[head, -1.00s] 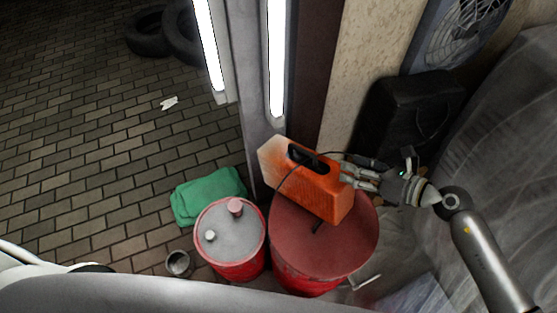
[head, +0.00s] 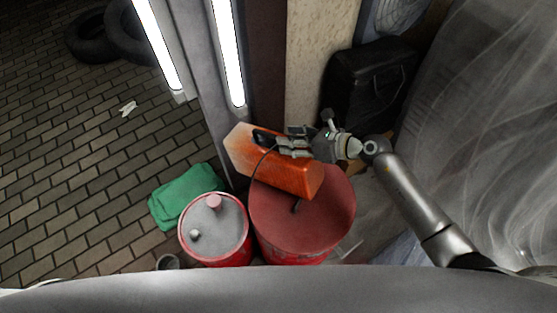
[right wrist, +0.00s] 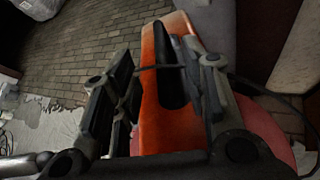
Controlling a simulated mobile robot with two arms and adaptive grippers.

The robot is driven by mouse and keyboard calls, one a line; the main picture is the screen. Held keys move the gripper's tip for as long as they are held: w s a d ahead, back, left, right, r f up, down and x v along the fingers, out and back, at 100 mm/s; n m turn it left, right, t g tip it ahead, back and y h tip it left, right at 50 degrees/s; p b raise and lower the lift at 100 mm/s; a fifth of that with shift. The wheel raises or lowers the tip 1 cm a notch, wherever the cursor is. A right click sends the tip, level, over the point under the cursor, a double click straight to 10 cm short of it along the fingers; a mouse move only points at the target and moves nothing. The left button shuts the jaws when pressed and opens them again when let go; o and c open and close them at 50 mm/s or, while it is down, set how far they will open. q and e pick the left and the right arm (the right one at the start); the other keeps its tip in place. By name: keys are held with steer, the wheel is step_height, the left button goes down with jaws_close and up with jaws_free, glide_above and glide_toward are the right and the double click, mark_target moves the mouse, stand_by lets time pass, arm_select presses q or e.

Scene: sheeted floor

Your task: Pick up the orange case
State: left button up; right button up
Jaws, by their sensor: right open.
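The orange case (head: 290,180) lies on top of the larger red barrel (head: 318,220), with its pale end toward the upper left and a dark handle on its upper face. My right gripper (head: 284,143) is over the handle end of the case, with its fingers reaching left. In the right wrist view the orange case (right wrist: 158,112) lies between the spread fingers of my right gripper (right wrist: 165,80). The dark handle also shows between them. The fingers are open; I cannot tell whether they touch the case. My left gripper is not in view.
A smaller red barrel with a grey lid (head: 214,230) stands left of the large one. A green cloth (head: 184,195) lies on the brick floor. A black case (head: 370,85) leans by the wall. Light tubes (head: 228,55) stand behind. Draped sheeting (head: 480,130) hangs at right.

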steer(key=shift+x, duration=1.35)
